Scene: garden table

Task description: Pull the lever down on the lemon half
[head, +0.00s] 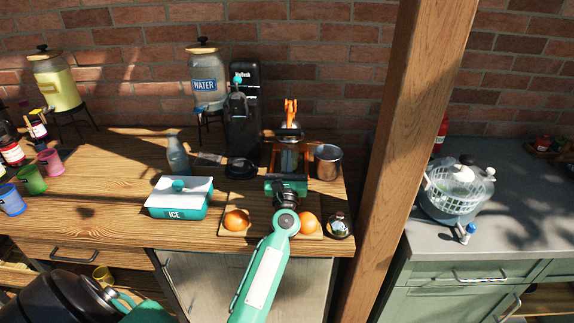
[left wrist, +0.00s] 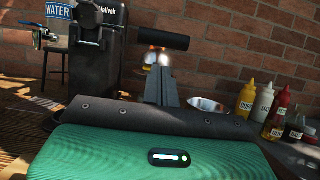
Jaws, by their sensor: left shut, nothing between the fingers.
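My left gripper (left wrist: 157,60) is shut and empty, its fingers pointing toward the brick wall. In the head view, the left gripper (head: 290,104) is above the work table, left of the metal cup. A short dark bar (left wrist: 162,42), which looks like the lever's handle, shows just above the fingertips in the left wrist view. I cannot tell whether they touch. I cannot make out the lemon half. My right gripper is not in view.
A metal cup (head: 328,160) stands to the right of the gripper. Oranges (head: 237,220) lie on the cutting board (head: 265,233). An ice box (head: 180,198) and black machine (head: 243,115) stand to the left. A wooden post (head: 405,130) rises to the right.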

